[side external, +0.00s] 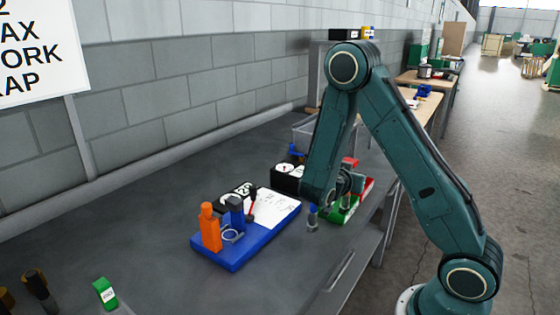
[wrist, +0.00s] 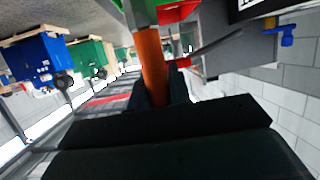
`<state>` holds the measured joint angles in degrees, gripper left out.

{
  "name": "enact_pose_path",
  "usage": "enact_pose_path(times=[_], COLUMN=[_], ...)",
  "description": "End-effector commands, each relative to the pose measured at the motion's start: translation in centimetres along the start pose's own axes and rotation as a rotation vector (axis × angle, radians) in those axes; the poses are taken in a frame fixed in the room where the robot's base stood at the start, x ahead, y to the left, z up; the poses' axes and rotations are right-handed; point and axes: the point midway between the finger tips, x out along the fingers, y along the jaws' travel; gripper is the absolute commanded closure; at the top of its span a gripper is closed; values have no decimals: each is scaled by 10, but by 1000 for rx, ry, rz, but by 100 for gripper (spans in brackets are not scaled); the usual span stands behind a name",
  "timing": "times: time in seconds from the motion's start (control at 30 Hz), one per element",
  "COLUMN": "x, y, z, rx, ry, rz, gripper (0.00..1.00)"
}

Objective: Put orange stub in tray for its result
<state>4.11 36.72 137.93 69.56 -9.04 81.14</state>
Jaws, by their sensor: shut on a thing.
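My gripper (wrist: 152,92) is shut on the orange stub (wrist: 151,58), which shows as an orange cylinder between the dark fingers in the wrist view. In the side view my gripper (side external: 346,186) hangs over the green tray (side external: 346,215) and the red tray (side external: 368,187), beside the blue board. I cannot make out the stub there; the arm and gripper hide that spot. In the wrist view a green part and a red part (wrist: 178,11) lie past the stub's far end. I cannot tell whether the stub touches either tray.
The blue board (side external: 232,262) carries an upright orange piece (side external: 210,229), a dark blue post, a dial and a white sheet. A small blue-topped grey piece (side external: 312,217) stands close to my gripper. A black box (side external: 287,181) and a grey bin stand behind.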

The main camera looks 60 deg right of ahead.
Motion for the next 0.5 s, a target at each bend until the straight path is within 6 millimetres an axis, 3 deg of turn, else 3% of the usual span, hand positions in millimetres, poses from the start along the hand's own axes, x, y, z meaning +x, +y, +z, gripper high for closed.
enact_pose_path(times=[0.1,0.13,0.2,0.5], x=[1,1,1,1], y=[0,0,0,0], z=[2,2,2,2], rx=[-1,-1,0,0], ry=[1,0,0,0], rz=[0,0,0,0], gripper=[100,74,61,58])
